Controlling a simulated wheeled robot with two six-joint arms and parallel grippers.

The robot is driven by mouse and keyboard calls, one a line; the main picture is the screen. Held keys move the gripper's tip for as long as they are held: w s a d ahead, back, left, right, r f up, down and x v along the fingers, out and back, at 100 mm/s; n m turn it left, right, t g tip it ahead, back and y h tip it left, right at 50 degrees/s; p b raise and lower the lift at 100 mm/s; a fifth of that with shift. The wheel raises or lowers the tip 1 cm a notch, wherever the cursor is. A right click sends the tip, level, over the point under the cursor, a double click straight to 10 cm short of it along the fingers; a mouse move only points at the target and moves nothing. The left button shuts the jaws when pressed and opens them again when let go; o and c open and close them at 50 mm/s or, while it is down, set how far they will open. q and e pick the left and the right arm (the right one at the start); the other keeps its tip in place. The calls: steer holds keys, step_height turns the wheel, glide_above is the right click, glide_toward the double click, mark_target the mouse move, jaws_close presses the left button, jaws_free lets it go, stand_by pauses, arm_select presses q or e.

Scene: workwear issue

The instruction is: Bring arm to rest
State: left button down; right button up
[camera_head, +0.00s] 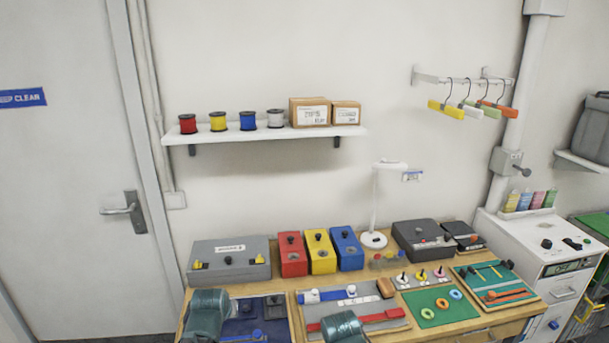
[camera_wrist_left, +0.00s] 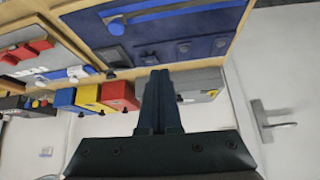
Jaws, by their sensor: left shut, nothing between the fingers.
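My left gripper (camera_wrist_left: 158,82) shows in the left wrist view with its dark fingers together and nothing between them. Past its tips lie a dark blue mat (camera_wrist_left: 190,25) and the bench edge, with no visible contact. In the head view my left arm (camera_head: 205,316) comes up at the bench's left front, beside the blue mat (camera_head: 262,328); its fingers are hidden there. My right arm (camera_head: 343,328) shows at the bottom middle; its gripper is not visible.
The wooden bench (camera_head: 284,290) carries a grey box (camera_head: 228,262), red (camera_head: 292,256), yellow (camera_head: 319,253) and blue (camera_head: 347,250) boxes, a white lamp (camera_head: 374,238) and a green mat (camera_head: 440,307). A shelf (camera_head: 265,134) holds spools and cartons. A door (camera_head: 65,190) stands left.

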arm_select(q)
steer(key=s+d+f+m+g, duration=0.2)
steer(key=s+d+g, duration=0.1)
steer(key=s+d, duration=0.5)
steer(key=s+d+f+m+g, duration=0.2)
steer(key=s+d+m+g, duration=0.1)
steer(key=s+d, duration=0.6)
steer(key=shift+s+d+g, duration=0.3)
steer(key=shift+d+g, duration=0.5)
steer(key=shift+d, duration=0.45)
steer(key=shift+w, duration=0.1)
